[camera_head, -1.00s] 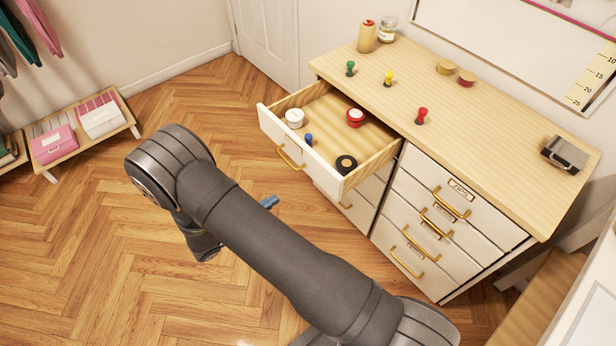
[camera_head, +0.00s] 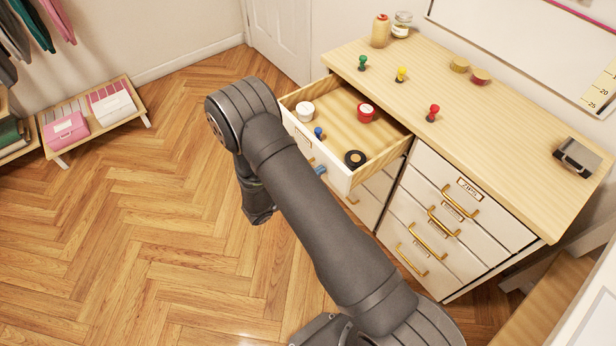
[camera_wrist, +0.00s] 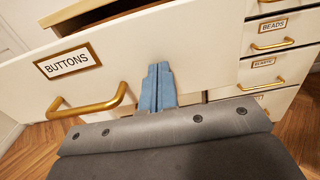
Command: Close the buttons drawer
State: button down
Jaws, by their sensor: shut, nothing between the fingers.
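The buttons drawer (camera_head: 345,130) is the top left drawer of a white dresser and stands open. Its white front shows in the wrist view (camera_wrist: 205,62) with a BUTTONS label (camera_wrist: 68,60) and a brass handle (camera_wrist: 92,103). A white-lidded jar, a blue pin, a red tin and a dark round item lie inside. My gripper (camera_wrist: 157,88), with blue fingers, is shut and empty. It points at the drawer front, right of the handle; in the head view its tips (camera_head: 319,170) show at the front. I cannot tell whether they touch it.
The dresser top (camera_head: 500,130) holds a thread spool, a glass jar, coloured pins, two round tins and a dark box. Closed drawers with brass handles (camera_head: 460,203) are at right.

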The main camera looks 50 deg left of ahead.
aim_at(348, 156)
jog(key=shift+w, duration=0.1)
dwell(0.3)
jog(key=w, duration=2.6)
jog(key=shift+w, duration=0.35)
jog(key=shift+w+r, duration=0.1)
jog(key=shift+r, duration=0.05)
jog(key=s, duration=1.4)
jog(key=shift+s, duration=0.4)
jog(key=w, duration=1.4)
jog(key=shift+w, duration=0.1)
